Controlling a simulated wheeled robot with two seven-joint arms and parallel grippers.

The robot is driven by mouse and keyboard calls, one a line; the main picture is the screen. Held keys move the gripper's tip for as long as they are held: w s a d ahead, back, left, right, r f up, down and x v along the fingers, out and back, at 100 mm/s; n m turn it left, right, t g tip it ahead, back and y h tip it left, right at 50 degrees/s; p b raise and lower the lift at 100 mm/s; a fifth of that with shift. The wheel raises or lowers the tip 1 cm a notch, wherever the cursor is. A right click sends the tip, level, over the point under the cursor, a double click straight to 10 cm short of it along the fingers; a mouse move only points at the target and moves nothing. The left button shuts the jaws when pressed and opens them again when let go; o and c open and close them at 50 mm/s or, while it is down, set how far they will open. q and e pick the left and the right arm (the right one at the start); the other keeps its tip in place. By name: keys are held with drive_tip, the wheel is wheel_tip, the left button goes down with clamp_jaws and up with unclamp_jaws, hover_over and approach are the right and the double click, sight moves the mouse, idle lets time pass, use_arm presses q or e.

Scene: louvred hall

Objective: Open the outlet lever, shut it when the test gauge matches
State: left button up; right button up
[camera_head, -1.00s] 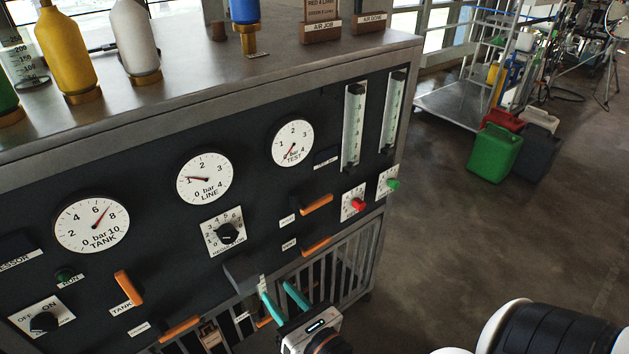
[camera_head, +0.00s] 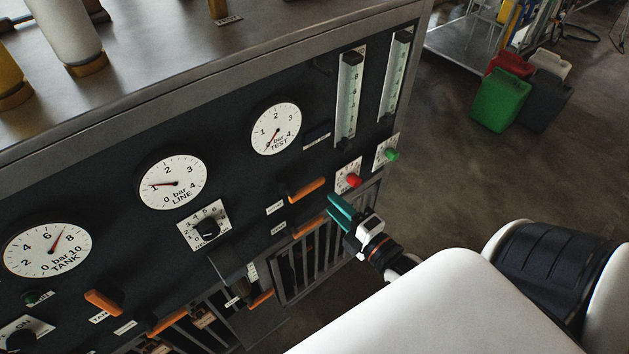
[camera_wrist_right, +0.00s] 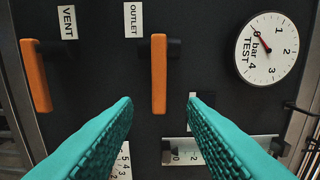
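The outlet lever (camera_head: 306,190) is an orange handle lying sideways on the dark panel. In the right wrist view the outlet lever (camera_wrist_right: 159,73) stands under the label OUTLET. My right gripper (camera_head: 333,207) is in front of the panel at the lever's right end. In the wrist view its teal fingers (camera_wrist_right: 161,101) are apart, with the lever's end showing between the tips; I cannot tell whether they touch it. The test gauge (camera_head: 276,129) has its needle at about 0, as in the wrist view (camera_wrist_right: 266,53). My left gripper is not in view.
The orange vent lever (camera_head: 310,226) is just below the outlet lever. A red knob (camera_head: 354,181) and green knob (camera_head: 391,155) stick out nearby. The line gauge (camera_head: 172,182) reads about 1, the tank gauge (camera_head: 46,250) between 6 and 8.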

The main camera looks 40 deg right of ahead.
sight(316, 187)
drive_tip(key=w+b, duration=0.1)
drive_tip(key=w, duration=0.2)
drive_tip(key=w+b, duration=0.1)
drive_tip(key=w, duration=0.2)
drive_tip(key=shift+w+a+f, duration=0.15)
drive_tip(key=shift+a, duration=0.05)
drive_tip(key=shift+w+a+p, duration=0.1)
drive_tip(key=shift+w+p, duration=0.2)
drive_tip(key=shift+w, duration=0.6)
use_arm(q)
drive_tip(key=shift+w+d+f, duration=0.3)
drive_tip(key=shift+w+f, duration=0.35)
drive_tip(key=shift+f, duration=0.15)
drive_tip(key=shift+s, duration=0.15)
use_arm(e)
clamp_jaws()
